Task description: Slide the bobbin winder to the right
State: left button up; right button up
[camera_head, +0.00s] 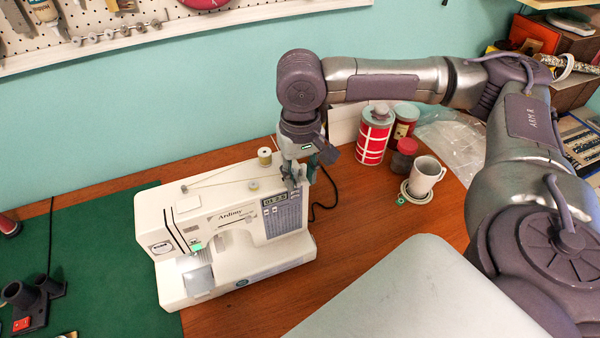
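The white sewing machine (222,262) stands on the wooden table, partly on the green mat. A thread spool (265,157) stands at the back of its top. A small pale round part (253,185), perhaps the bobbin winder, sits on the top nearer the front. My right gripper (298,178) points down at the right end of the machine's top, just right of this part. Its fingers hide that corner, and I cannot tell whether they touch anything or how far apart they are. My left gripper is not in view.
Right of the machine stand a red-and-white canister (373,137), small jars (403,158) and a white mug (424,176). A dark cable runs behind the machine. A black device (35,300) lies on the green mat (100,255). A pegboard (130,22) hangs on the wall.

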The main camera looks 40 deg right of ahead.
jog(key=shift+a+r, duration=0.1)
jog(key=shift+r, duration=0.2)
notch_tip(320, 180, up, 12)
jog(key=shift+f, duration=0.25)
